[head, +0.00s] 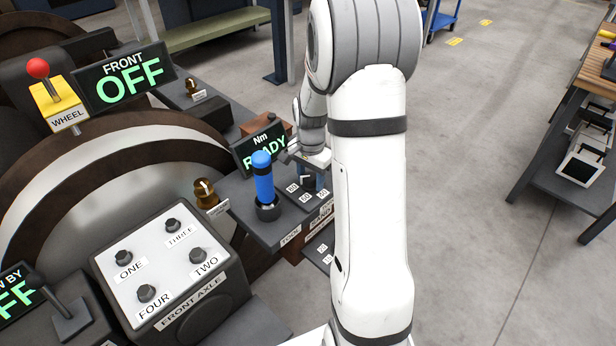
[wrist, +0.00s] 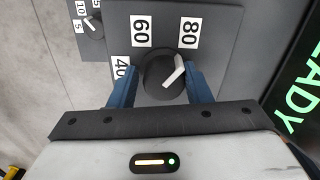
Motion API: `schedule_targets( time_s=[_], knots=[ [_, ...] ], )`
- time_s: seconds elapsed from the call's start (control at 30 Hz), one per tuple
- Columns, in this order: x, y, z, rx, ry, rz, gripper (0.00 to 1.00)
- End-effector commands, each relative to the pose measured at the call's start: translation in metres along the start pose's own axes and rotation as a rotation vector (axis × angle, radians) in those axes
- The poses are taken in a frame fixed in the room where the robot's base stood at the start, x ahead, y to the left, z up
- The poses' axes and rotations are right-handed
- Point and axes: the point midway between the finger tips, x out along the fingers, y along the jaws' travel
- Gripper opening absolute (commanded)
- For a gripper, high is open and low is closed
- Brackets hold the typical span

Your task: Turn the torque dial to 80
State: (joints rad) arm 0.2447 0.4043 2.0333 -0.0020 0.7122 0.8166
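The torque dial (wrist: 165,74) is a round black knob with a white pointer. In the wrist view its pointer slants up and right, towards the 80 label (wrist: 188,31). The 60 label (wrist: 142,32) is above left and the 40 label (wrist: 121,68) at the left. My gripper (wrist: 162,78) has its two blue fingers on either side of the dial. A small gap shows at the left finger; the right finger is at or very near the dial's edge.
A green-lit READY display (head: 262,150) stands behind the dial panel, and shows at the right in the wrist view. A blue-handled tool (head: 263,178) stands upright in a holder left of the dial. A smaller dial (wrist: 93,24) is at upper left in the wrist view.

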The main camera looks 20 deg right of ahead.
Motion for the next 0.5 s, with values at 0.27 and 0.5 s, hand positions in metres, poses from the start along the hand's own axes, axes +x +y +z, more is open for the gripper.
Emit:
schedule_targets(
  time_s=[0.27,0.5],
  knots=[
    [-0.0002,-0.0008,-0.0001,-0.001,0.001,-0.002,0.59],
    [-0.0062,-0.002,-0.0007,-0.001,0.004,-0.006,0.59]
  ],
)
